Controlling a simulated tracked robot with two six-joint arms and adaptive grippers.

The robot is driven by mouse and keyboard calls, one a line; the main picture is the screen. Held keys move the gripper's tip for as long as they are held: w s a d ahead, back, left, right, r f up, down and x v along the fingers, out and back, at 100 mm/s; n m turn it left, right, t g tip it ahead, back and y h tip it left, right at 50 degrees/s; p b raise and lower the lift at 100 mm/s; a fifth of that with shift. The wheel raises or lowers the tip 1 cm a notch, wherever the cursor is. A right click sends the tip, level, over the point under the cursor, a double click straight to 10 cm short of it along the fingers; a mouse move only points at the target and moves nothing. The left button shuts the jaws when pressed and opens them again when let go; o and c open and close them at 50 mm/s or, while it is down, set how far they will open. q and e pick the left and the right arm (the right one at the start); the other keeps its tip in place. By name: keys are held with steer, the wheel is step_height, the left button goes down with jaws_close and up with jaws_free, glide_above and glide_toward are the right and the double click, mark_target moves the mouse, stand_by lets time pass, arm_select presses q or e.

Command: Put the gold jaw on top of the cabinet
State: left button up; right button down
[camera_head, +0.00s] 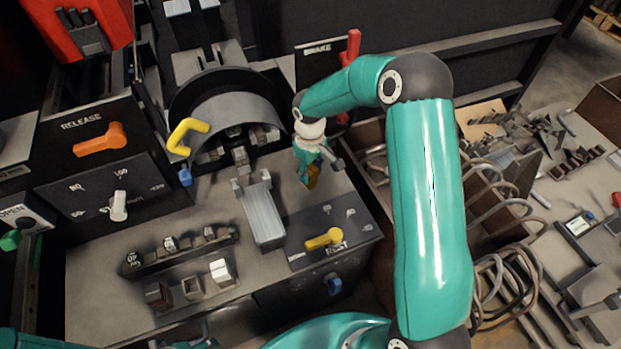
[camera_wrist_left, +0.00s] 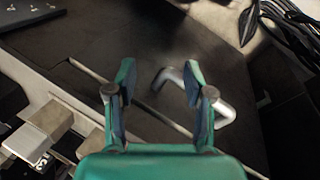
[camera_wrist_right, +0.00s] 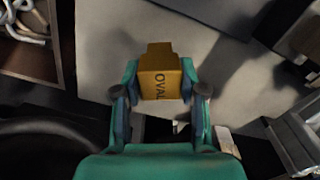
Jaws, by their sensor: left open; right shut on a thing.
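In the head view the gold jaw (camera_head: 313,176) shows below my right gripper (camera_head: 311,165), over the grey cabinet top (camera_head: 215,215). I cannot tell whether the jaw touches the surface. My left gripper (camera_wrist_left: 160,95) is open and empty in the left wrist view, in front of a dark panel with a pale bent handle (camera_wrist_left: 222,108). In the head view, only parts of my left arm show at the bottom edge.
A grey metal slide (camera_head: 262,215) lies left of the jaw, and a yellow handle (camera_head: 324,239) marked "RESIST" is in front. A rack of small blocks (camera_head: 180,247) stands at the front left. A curved machine guard (camera_head: 232,115) is behind. The cabinet top around the jaw is clear.

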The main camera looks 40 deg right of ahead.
mark_target(311, 180)
step_height(311, 180, down, 4)
steer(key=shift+f, duration=0.1)
steer(key=c, duration=0.7)
jaws_free()
steer(key=shift+o, duration=0.2)
step_height(311, 180, up, 12)
steer(key=shift+r+b, duration=0.1)
steer(key=shift+b, duration=0.6)
